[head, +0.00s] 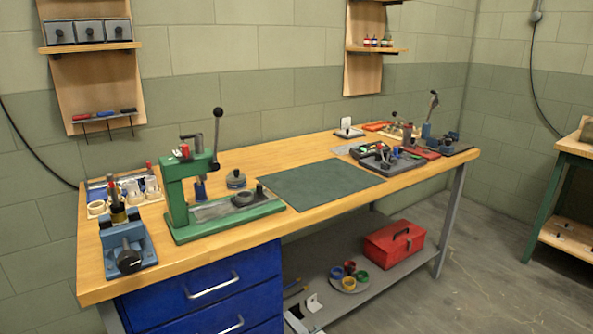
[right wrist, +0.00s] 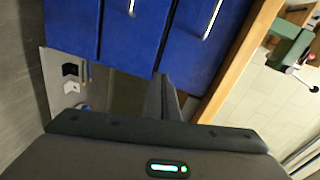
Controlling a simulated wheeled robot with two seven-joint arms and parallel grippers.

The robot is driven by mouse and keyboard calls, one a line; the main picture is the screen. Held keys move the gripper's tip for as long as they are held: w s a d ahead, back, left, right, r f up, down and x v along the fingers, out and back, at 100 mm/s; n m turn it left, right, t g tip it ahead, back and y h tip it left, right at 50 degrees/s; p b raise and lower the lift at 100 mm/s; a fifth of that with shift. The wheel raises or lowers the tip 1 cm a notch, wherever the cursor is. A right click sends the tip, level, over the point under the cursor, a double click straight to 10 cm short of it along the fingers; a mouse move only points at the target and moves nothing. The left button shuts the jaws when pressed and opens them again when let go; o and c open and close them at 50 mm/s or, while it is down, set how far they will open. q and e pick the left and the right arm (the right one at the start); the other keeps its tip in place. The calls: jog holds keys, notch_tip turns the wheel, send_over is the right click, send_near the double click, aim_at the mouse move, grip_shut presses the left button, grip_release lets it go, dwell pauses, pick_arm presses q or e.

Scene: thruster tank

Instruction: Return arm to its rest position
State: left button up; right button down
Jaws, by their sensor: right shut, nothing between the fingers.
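My right gripper (right wrist: 165,98) shows in the right wrist view as dark grey fingers beyond the dark gripper body. The fingers are together with nothing between them. They are in front of the workbench, below the blue drawers (right wrist: 128,28), and do not visibly touch anything. The wooden bench edge (right wrist: 240,65) runs to the right of the fingers. I cannot make out the right gripper clearly in the head view. My left arm and gripper do not show in either view.
The wooden workbench (head: 120,262) carries a green arbor press (head: 175,195), a blue vise (head: 125,250), a dark green mat (head: 320,184) and several tools at its far right. A red toolbox (head: 394,245) stands on the lower shelf (head: 350,300). The floor (head: 490,270) at right is clear.

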jog(key=s+d+f+n+g+h+p, duration=0.25)
jog(key=s+d+f, duration=0.25)
jog(key=s+f, duration=0.55)
jog(key=s+d+f+n+g+h+p, duration=0.2)
jog(key=s+d+f+n, duration=0.25)
jog(key=s+f, duration=0.6)
pick_arm(q)
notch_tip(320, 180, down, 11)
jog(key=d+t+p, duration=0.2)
jog(key=p, duration=0.1)
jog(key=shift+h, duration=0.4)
pick_arm(e)
jog(key=s+d+f+n+g+h, duration=0.1)
jog(key=s+d+f, duration=0.4)
jog(key=s, duration=0.5)
jog(key=s+d+f+n+g+h, duration=0.2)
jog(key=s+d+f, duration=0.4)
jog(key=s, duration=0.5)
notch_tip(320, 180, down, 3)
jog(key=shift+r+n+g, duration=0.1)
jog(key=shift+n+g, duration=0.45)
jog(key=shift+n, duration=0.65)
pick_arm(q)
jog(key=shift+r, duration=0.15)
